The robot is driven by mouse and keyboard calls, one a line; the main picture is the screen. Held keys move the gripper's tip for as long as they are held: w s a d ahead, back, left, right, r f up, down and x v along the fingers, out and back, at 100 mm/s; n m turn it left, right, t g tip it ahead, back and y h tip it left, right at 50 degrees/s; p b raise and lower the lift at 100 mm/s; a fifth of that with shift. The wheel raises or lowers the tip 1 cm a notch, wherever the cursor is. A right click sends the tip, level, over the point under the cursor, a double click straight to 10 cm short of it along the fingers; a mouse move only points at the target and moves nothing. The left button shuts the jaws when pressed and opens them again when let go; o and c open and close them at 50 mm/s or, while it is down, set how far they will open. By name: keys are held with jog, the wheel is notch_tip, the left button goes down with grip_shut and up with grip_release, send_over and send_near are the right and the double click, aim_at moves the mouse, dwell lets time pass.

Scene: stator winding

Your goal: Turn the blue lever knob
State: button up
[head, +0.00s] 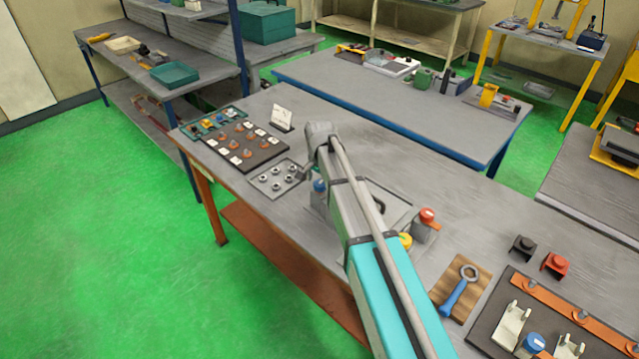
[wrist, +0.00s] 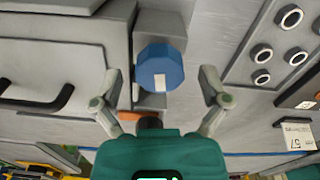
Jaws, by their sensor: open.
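The blue knob (wrist: 161,67) is a faceted cap with a white mark on its face, on a grey block in the wrist view. It also shows in the head view (head: 320,186), partly beside my arm. My gripper (wrist: 159,75) is open, with one finger to the left of the knob and one to the right. A gap shows between each finger and the knob, so neither appears to touch it. How far the fingertips are above the knob is hard to tell. In the head view my arm hides most of the gripper.
A grey box with a black handle (wrist: 38,98) is left of the knob. A red knob (head: 428,215) and a yellow knob (head: 405,240) stand near my arm. A blue wrench (head: 460,292) lies on a wooden board.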

jog(key=c, duration=1.1)
jog(key=shift+n, duration=0.3)
jog(key=n, duration=1)
jog(key=shift+s+n, duration=0.1)
jog(key=shift+n, duration=2.2)
